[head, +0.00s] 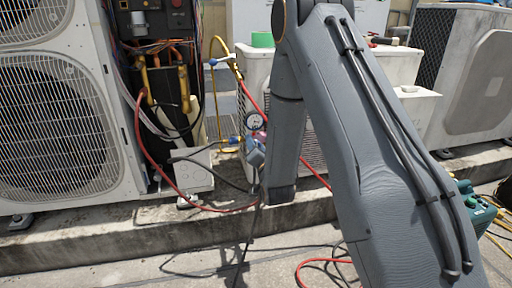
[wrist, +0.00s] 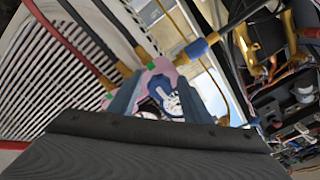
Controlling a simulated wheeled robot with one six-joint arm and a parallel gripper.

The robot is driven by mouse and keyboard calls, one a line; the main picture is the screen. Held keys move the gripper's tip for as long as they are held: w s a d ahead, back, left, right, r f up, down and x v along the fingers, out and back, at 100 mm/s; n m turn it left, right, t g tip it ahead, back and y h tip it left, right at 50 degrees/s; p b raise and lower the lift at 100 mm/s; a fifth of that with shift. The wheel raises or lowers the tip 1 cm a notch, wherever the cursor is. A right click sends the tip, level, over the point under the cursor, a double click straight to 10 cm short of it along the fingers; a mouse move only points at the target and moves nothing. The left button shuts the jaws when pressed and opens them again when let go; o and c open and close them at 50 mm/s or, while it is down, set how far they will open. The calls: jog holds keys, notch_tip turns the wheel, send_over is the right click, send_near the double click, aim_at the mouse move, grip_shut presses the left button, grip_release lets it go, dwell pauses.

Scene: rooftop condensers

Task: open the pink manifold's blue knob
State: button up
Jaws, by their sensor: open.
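The pink manifold (wrist: 164,68) shows in the wrist view, just beyond my fingertips. A blue knob-like part (wrist: 160,86) sits on it, between and just beyond the fingers of my gripper (wrist: 163,82). The gripper is open, one finger on each side; I cannot tell whether either touches the part. A white-faced gauge (wrist: 173,104) is partly hidden behind the fingers. A blue fitting (wrist: 198,48) with brass ends is to the upper right. In the head view the gauge (head: 254,122) shows beside my arm, which hides most of the manifold.
Red and dark hoses (wrist: 68,42) run to the manifold from the upper left. A condenser (head: 60,110) with an open panel of pipes and wires stands at left; another (head: 470,75) stands at right. Hoses (head: 320,263) lie on the ground by the concrete curb (head: 120,235).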

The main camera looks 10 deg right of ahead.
jog(key=shift+c, duration=0.4)
jog(key=c, duration=1)
jog(key=shift+o, duration=0.2)
